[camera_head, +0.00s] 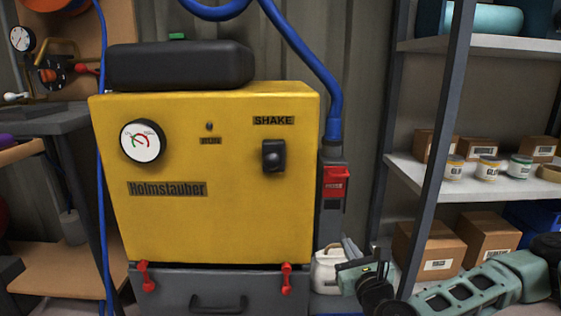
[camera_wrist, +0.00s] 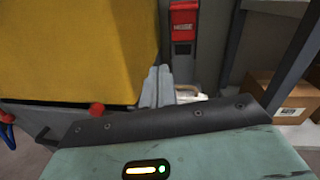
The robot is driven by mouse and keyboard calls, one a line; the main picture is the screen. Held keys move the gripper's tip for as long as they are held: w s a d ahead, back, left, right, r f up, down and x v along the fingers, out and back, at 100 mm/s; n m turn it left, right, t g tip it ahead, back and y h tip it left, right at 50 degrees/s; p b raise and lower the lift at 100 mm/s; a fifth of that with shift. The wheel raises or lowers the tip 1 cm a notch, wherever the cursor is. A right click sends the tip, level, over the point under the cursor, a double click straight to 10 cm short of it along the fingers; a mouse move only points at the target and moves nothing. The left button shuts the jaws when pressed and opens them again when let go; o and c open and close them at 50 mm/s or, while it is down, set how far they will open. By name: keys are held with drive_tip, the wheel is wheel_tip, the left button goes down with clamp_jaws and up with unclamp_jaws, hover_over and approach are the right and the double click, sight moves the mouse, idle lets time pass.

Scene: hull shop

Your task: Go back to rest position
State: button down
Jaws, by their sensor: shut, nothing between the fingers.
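My gripper (camera_wrist: 160,86) is shut and empty; in the wrist view its grey fingers sit together in front of the yellow machine's right edge. In the head view my arm comes in from the lower right, and the gripper end is near the machine's lower right corner, its fingers hard to make out. The yellow machine (camera_head: 220,215) stands upright with a gauge (camera_head: 142,141), a black SHAKE switch (camera_head: 273,155) and a grey bottom drawer (camera_head: 215,285) with red latches. A red part (camera_head: 335,181) on the grey column beside it also shows in the wrist view (camera_wrist: 183,20).
A white container (camera_head: 327,270) stands low beside the machine, close to my gripper. A metal shelf (camera_head: 480,187) at right holds cardboard boxes (camera_head: 487,238) and several small jars. Its upright post (camera_head: 440,140) is near my arm. A blue hose (camera_head: 310,60) runs down to the column. A workbench (camera_head: 45,122) is at left.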

drive_tip(key=s+a+f+n+g+y+p, duration=0.1)
drive_tip(key=s+a+n+g+y, duration=0.35)
drive_tip(key=a+n, duration=0.4)
drive_tip(key=s+a+n+g+y+p, duration=0.1)
drive_tip(key=s+a+n+g+y, duration=0.4)
drive_tip(key=n, duration=0.6)
drive_tip(key=s+d+n+g+h+p, duration=0.1)
drive_tip(key=s+d+n+g+h, duration=0.1)
drive_tip(key=s+n+g+h, duration=0.65)
drive_tip(key=s+d+r+n+h+p, duration=0.1)
drive_tip(key=s+d+r+n+h, duration=0.1)
drive_tip(key=s+d+r+n, duration=0.4)
drive_tip(key=s+d+r+n+h+p, duration=0.1)
drive_tip(key=s+d+r+n, duration=0.3)
drive_tip(key=s+r+n, duration=0.3)
wheel_tip(320, 180, up, 38)
drive_tip(key=s+p, duration=0.1)
drive_tip(key=p, duration=3.7)
drive_tip(key=shift+a+r+m, duration=0.15)
drive_tip(key=shift+r+m, duration=0.1)
drive_tip(key=shift+m, duration=0.05)
drive_tip(key=shift+f, duration=0.1)
